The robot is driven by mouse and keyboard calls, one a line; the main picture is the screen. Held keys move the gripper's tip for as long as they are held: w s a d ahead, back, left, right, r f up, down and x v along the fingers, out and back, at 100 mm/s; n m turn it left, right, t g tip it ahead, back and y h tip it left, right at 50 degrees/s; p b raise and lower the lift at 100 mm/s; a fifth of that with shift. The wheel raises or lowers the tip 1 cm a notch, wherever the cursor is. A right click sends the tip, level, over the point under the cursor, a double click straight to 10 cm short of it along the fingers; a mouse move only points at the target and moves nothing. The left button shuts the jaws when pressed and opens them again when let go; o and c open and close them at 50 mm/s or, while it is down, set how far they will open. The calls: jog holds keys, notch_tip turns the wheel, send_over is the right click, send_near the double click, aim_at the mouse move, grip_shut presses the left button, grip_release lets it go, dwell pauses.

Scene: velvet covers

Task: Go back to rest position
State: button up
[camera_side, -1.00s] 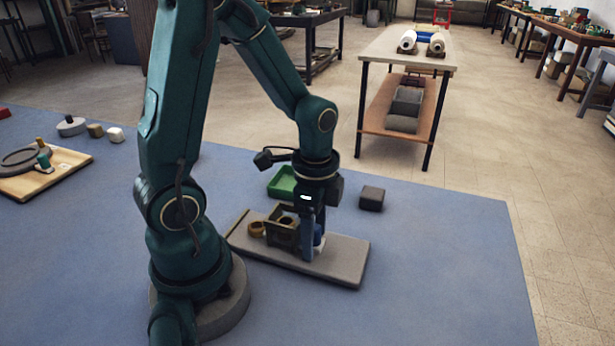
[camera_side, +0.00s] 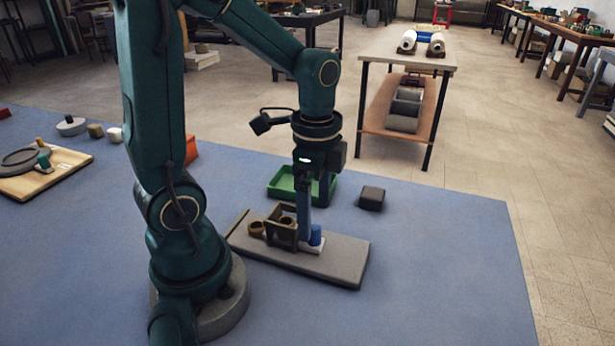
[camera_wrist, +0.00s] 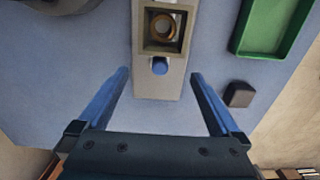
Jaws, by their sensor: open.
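My gripper (camera_side: 315,212) is open and empty in the side view, raised above the grey board. In the wrist view its two blue fingers (camera_wrist: 160,92) are spread wide with nothing between the tips. In the wrist view the blue cylinder (camera_wrist: 160,66) stands beside the frame, apart from the fingers, and a ring (camera_wrist: 163,27) shows inside the frame.
A green tray (camera_side: 283,188) and a dark block (camera_side: 372,198) lie behind the board. A wooden board with a grey disc (camera_side: 48,178) and several small blocks lie at the left. A two-level table (camera_side: 409,60) stands behind. The mat's right side is clear.

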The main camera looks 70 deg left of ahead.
jog(key=shift+r, duration=0.5)
jog(key=shift+r, duration=0.1)
jog(key=s+d+r+n+t, duration=0.4)
jog(key=d+r+n+t, duration=0.1)
jog(key=n, duration=0.4)
jog(key=shift+d+r+t, duration=0.15)
jog(key=shift+r+t, duration=0.15)
jog(key=shift+r, duration=0.25)
